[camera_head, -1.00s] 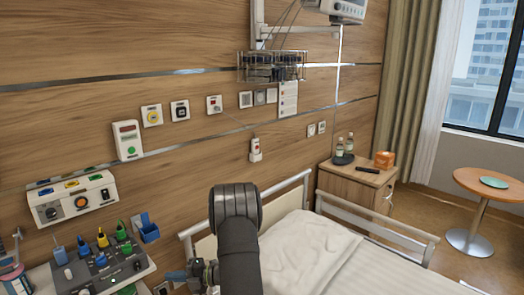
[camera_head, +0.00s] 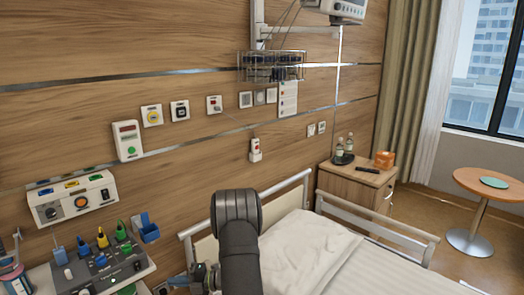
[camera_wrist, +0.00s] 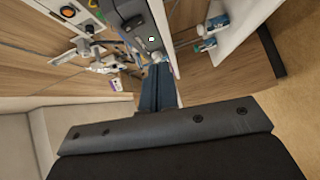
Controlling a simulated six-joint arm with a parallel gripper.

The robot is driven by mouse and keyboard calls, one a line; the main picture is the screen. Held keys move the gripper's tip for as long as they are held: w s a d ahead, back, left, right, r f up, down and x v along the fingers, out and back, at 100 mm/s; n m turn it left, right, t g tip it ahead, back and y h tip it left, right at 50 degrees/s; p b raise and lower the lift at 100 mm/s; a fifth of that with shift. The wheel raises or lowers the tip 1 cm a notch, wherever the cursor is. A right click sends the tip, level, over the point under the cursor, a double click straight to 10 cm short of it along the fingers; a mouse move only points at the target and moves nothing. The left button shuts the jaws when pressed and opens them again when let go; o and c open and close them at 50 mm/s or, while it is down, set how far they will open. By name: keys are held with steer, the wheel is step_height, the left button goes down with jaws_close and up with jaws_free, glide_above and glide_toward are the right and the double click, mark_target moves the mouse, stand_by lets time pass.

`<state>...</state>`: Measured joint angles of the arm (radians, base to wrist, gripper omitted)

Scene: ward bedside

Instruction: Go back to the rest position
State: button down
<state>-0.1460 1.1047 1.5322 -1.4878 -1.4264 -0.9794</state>
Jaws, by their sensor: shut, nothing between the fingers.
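My gripper (camera_wrist: 158,88) shows in the wrist view as two dark fingers side by side, closed together with nothing held. Its wide dark body fills the bottom of that view. In the head view, my arm rises at the bottom centre, in front of the bed, and part of my gripper (camera_head: 198,278) shows low to the left of it. The fingertips are not clear there.
The bed (camera_head: 318,250) with its rails lies right of my arm. A device panel (camera_head: 105,262) stands at the lower left by the wall. A bedside cabinet (camera_head: 350,190) and a round table (camera_head: 485,183) are farther right. The wrist view shows white shelving (camera_wrist: 235,35).

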steer(key=a+r, duration=0.2)
steer(key=a, duration=0.5)
steer(key=d, duration=0.9)
steer(key=s+a+r+m+t, duration=0.4)
steer(key=a+m+t, duration=0.15)
steer(key=m, duration=0.55)
steer(key=s+d+m+t+h, duration=0.3)
steer(key=s+m+t+h, duration=0.3)
steer(key=m, duration=0.8)
steer(key=w+a+f+m, duration=0.1)
steer(key=w+a+f, duration=0.1)
steer(key=w+a, duration=0.3)
steer(key=shift+a+y, duration=0.3)
steer(key=shift+y, duration=0.1)
